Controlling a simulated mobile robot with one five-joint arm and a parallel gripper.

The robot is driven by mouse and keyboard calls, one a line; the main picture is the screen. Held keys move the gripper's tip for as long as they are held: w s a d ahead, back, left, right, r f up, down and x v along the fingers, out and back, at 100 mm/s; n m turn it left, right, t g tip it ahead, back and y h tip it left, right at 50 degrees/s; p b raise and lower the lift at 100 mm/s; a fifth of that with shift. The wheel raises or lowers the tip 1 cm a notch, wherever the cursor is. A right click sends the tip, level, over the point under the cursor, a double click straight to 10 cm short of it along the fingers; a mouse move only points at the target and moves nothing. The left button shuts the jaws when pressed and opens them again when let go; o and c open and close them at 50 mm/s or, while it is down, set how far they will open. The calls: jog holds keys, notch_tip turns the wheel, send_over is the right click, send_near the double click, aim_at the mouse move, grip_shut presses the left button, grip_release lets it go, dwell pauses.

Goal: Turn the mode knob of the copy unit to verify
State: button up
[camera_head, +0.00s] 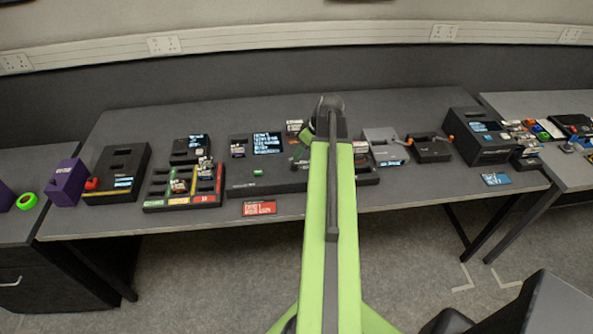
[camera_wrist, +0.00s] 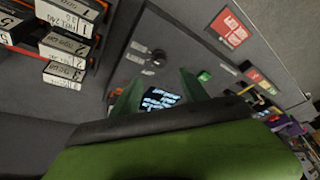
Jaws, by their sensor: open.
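The copy unit appears to be the wide dark box (camera_head: 240,180) in the middle of the table, with a lit text screen (camera_head: 267,143) and a green button (camera_head: 257,172). In the head view my arm covers the unit's right part.
A tray with coloured bins (camera_head: 185,200) stands left of the unit, and a red card (camera_head: 259,207) lies in front. Grey and black devices (camera_head: 430,148) stand to the right. White-labelled blocks (camera_wrist: 65,45) fill the wrist view's upper left. The table's front strip is mostly clear.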

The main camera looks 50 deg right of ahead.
aim_at(295, 163)
jog(key=b+x, duration=0.7)
jog(key=x, duration=0.2)
jog(key=shift+w+f, duration=0.1)
jog(key=shift+f, duration=0.3)
jog(key=shift+r, duration=0.1)
